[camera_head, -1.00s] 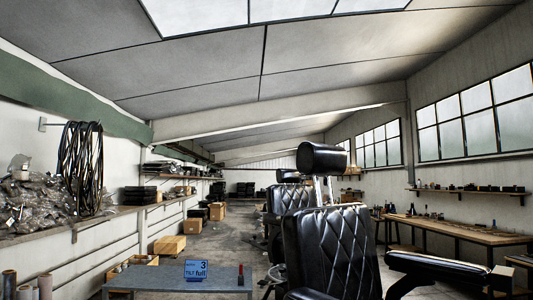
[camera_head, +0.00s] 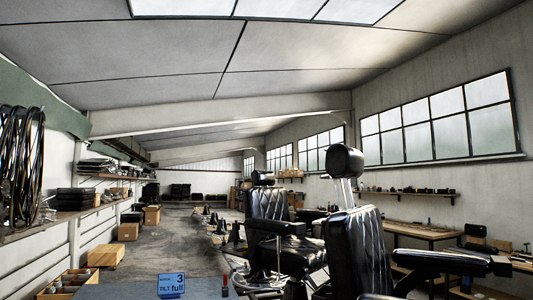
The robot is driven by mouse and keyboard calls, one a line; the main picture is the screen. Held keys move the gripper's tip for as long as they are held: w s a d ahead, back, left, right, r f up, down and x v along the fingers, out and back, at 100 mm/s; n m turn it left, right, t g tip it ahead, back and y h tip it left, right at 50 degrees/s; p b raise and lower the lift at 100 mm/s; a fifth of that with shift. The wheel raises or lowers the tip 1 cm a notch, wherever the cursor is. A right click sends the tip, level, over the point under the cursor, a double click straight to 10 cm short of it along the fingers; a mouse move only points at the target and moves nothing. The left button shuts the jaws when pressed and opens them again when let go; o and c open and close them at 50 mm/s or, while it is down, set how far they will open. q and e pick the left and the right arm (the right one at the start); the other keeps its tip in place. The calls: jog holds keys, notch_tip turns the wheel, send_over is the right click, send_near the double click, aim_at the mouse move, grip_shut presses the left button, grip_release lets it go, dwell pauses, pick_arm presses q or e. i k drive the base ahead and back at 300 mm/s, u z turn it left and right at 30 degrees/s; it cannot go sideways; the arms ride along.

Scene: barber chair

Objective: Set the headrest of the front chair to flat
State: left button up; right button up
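The front chair (camera_head: 358,250) is black with diamond-quilted padding, close at the lower right. Its black headrest (camera_head: 344,161) sits above the backrest on pale metal posts (camera_head: 343,191). The headrest pad stands roughly upright above the seat back, and its exact tilt is hard to judge. A blue sign (camera_head: 171,285) on the low table reads "3" and "TILT full". Neither of my grippers shows in the head view.
A second black chair (camera_head: 272,232) stands behind and left of the front one. The front chair's armrest (camera_head: 450,262) reaches right. A low grey table (camera_head: 125,291) is at the bottom left. Wooden boxes (camera_head: 106,255) stand along the left wall. The aisle floor (camera_head: 180,234) is open.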

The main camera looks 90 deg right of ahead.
aim_at(341, 161)
jog(key=z, duration=2.3)
jog(key=i, duration=3.2)
jog(key=z, duration=2.8)
jog(key=i, duration=0.4)
